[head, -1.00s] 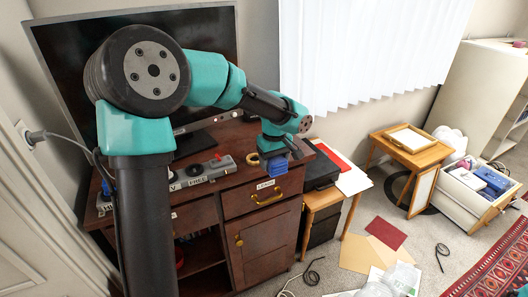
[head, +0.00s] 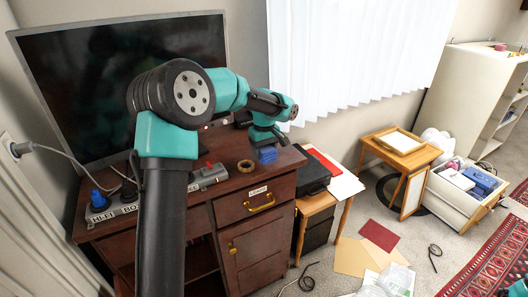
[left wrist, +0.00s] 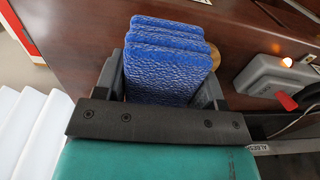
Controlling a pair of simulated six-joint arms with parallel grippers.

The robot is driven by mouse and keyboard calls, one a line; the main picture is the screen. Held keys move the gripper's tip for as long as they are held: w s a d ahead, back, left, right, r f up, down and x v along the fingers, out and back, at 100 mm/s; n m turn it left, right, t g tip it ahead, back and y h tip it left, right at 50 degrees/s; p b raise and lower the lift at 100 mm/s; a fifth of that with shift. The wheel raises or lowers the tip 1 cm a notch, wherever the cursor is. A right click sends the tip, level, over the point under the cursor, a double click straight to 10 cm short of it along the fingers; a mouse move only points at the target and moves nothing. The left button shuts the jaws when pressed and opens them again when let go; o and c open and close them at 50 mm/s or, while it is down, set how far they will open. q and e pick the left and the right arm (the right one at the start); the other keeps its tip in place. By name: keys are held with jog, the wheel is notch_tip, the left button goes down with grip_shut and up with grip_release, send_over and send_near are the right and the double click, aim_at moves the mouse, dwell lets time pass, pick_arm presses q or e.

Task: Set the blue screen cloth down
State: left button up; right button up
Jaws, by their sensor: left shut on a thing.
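The blue screen cloth (head: 267,155) is a folded, textured stack. My left gripper (head: 266,145) is shut on it at the right part of the brown desk top (head: 230,183). In the left wrist view the cloth (left wrist: 168,55) sits between the two dark fingers, with the wooden surface behind it. I cannot tell whether its underside touches the wood. My right gripper is not in view.
A tape roll (head: 245,166) lies just left of the cloth. A grey power strip (head: 207,177) with a red switch is farther left, and the monitor (head: 120,85) stands behind. A black case (head: 312,177) is to the right.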

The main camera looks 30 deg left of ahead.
pick_arm(q)
jog(key=w+a, duration=0.2)
jog(key=w, duration=0.1)
jog(key=w+a, duration=0.1)
jog(key=shift+w+f, duration=0.25)
jog(key=shift+w, duration=0.05)
jog(key=shift+d, duration=0.1)
jog(key=shift+f, duration=1.75)
jog(key=o, duration=0.9)
jog(key=shift+f, duration=0.15)
notch_tip(320, 180, up, 12)
jog(key=shift+r, duration=0.2)
